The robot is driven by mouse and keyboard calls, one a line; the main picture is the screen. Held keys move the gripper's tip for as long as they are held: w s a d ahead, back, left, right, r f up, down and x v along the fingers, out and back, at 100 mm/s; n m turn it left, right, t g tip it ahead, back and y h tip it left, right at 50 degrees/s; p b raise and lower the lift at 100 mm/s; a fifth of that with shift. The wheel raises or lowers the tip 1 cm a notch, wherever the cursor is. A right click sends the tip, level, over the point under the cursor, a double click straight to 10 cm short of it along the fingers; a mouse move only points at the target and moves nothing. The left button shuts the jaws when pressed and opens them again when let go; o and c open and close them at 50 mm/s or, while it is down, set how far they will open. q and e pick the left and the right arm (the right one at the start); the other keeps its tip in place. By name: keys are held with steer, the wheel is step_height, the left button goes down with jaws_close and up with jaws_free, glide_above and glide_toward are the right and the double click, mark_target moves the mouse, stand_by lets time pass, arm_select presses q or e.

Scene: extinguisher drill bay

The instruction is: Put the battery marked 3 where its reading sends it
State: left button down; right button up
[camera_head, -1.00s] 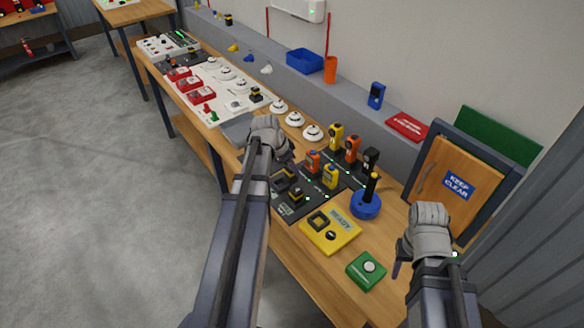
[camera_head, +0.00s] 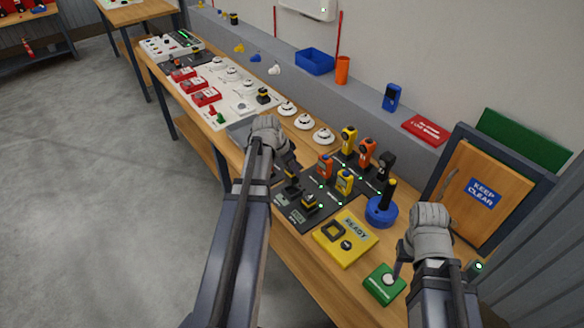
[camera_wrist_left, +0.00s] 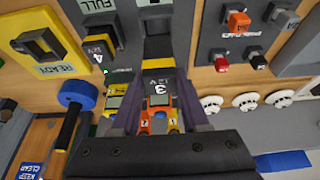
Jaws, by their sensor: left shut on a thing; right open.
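My left gripper (camera_head: 291,172) is shut on the battery marked 3 (camera_wrist_left: 160,88), which is black with a yellow band. In the wrist view the battery sits between the fingers in front of a dark slot (camera_wrist_left: 157,24); I cannot tell whether it touches the slot. The battery marked 4 (camera_wrist_left: 98,52) stands beside it under a FULL label (camera_wrist_left: 97,5), and also shows in the head view (camera_head: 311,203). The yellow READY unit (camera_head: 357,231) has an empty-looking square frame. My right gripper (camera_head: 397,270) is open, near the green button box (camera_head: 384,284).
Orange (camera_head: 325,166) and yellow (camera_head: 344,182) handheld devices stand close to my left gripper, with several more behind. A blue-based upright handle (camera_head: 381,211) stands right of them. White discs (camera_head: 304,121) line the bench at the back.

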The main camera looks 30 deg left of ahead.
mark_target(292, 178)
arm_select(q)
steer(key=shift+f+b, duration=1.4)
steer(key=shift+f, duration=0.35)
arm_select(e)
steer(key=shift+f, duration=1.75)
